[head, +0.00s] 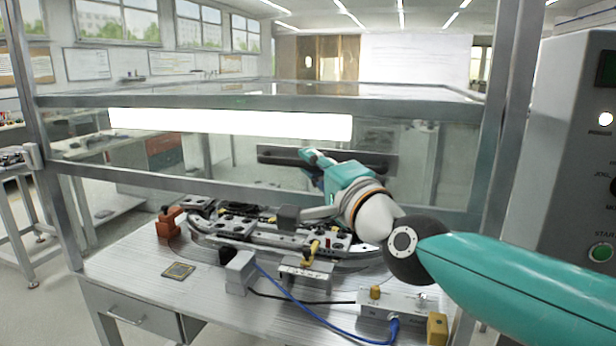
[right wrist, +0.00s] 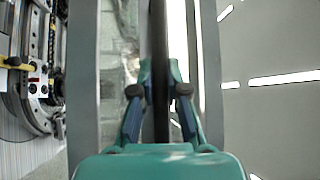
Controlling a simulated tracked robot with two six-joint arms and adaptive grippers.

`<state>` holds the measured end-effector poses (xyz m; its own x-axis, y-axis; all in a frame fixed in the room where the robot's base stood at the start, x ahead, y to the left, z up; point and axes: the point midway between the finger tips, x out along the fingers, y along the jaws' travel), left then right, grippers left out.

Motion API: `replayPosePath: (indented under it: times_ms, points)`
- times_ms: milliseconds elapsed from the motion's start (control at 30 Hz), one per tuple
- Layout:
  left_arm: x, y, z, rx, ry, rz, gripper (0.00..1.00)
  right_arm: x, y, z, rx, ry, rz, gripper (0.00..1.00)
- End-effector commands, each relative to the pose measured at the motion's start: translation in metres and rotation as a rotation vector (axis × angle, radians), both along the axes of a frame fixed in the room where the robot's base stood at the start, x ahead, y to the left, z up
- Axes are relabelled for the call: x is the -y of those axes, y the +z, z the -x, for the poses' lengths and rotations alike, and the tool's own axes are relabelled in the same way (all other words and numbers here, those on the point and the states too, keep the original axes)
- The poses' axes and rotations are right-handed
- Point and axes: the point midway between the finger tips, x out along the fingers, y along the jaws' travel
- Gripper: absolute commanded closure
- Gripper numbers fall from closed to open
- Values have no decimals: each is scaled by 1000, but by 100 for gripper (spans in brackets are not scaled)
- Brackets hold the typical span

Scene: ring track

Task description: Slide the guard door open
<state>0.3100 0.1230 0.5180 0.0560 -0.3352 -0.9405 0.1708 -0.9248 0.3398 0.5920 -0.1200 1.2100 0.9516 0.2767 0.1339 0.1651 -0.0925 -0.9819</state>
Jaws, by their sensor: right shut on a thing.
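The guard door (head: 220,150) is a clear panel in a grey metal frame, in the upper middle of the head view. Its lower rail (head: 130,177) is above the bench, with an open gap beneath. A long dark handle bar (head: 378,163) runs across the panel. My right gripper (head: 314,163) is at the handle's middle. In the right wrist view its two fingers (right wrist: 158,92) are shut on the dark bar (right wrist: 160,45), one on each side. The teal wrist hides part of the lower rail. My left gripper is out of view.
A ring track (head: 230,228) with several fittings lies on the metal bench (head: 130,260) below the door. A small grey box (head: 390,303) with a blue cable is at the bench front. A control cabinet (head: 575,130) stands at the right, close to my right arm.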

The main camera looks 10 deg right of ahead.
Motion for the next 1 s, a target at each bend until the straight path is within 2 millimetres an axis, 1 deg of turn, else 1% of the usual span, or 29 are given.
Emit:
replayPosePath:
  times_ms: [33,100,200,400,733,767,800,833,1000]
  points:
    - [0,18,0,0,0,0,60,2,23,0,7,-5,-5,100]
    - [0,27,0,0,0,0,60,2,33,0,7,-5,-5,100]
    - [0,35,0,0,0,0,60,2,43,0,6,-5,-3,100]
    - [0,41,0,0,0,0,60,2,50,0,5,-5,-3,100]
    - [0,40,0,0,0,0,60,2,50,-1,5,-5,-3,100]
    - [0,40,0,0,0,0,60,2,50,-1,5,-5,-3,85]
    - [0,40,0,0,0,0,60,2,49,-1,5,-5,-3,79]
    - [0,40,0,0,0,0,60,2,49,-1,4,-5,-3,75]
    - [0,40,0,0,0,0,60,1,48,-1,2,-4,-2,75]
